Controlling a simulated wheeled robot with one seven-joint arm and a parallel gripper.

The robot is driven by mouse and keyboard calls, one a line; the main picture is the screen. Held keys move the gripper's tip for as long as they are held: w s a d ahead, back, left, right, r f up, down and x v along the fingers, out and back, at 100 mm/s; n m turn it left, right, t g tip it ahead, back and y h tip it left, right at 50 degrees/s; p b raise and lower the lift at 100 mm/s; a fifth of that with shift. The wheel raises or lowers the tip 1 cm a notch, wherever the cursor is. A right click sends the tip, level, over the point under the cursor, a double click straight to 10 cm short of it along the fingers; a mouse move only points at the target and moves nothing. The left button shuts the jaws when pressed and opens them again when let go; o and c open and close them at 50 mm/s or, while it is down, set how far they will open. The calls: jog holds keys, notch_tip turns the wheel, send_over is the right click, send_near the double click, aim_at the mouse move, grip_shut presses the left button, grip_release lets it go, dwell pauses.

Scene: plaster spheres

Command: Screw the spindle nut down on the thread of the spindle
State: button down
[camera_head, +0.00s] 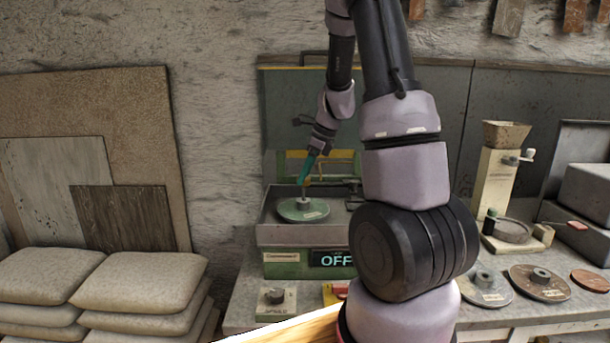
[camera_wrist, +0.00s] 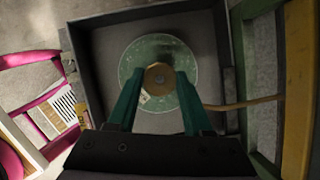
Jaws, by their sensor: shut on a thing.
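A green round wheel (camera_head: 303,209) with a grey hub lies flat in an open grey tray (camera_head: 275,232) of the machine. It also shows in the wrist view (camera_wrist: 185,55). The teal fingers of my gripper (camera_head: 306,184) point down over the wheel's centre. In the wrist view they are shut on the brass-coloured spindle nut (camera_wrist: 158,76), one finger on each side. The nut appears centred over the wheel. The spindle and its thread are mostly hidden under the nut and fingers, so I cannot tell how far the nut sits on the thread.
The machine's front display (camera_head: 335,259) reads OFF. Tray walls surround the wheel closely. A small block with a dark knob (camera_head: 275,300) stands in front. Several discs (camera_head: 540,282) and a cream hopper device (camera_head: 500,180) stand on the bench at right. Stacked sacks (camera_head: 145,280) lie at left.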

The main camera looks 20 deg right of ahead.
jog(key=shift+f, duration=2.1)
jog(key=c, duration=0.9)
grip_release()
jog(key=shift+f, duration=0.1)
grip_shut()
jog(key=m+t+h, duration=0.1)
jog(key=m, duration=0.2)
jog(key=shift+a, duration=0.15)
jog(key=m, duration=0.2)
jog(key=m+h, duration=0.1)
jog(key=m, duration=0.1)
jog(key=shift+m+t+h, duration=0.3)
jog(key=shift+m, duration=0.1)
jog(key=m+h, duration=0.2)
jog(key=m, duration=0.4)
jog(key=shift+w, duration=0.1)
jog(key=m, duration=0.1)
jog(key=m+h, duration=0.1)
jog(key=shift+d+m, duration=0.2)
jog(key=shift+m, duration=0.1)
jog(key=shift+d+m+h, duration=0.1)
jog(key=shift+m+h, duration=0.2)
jog(key=shift+m, duration=0.1)
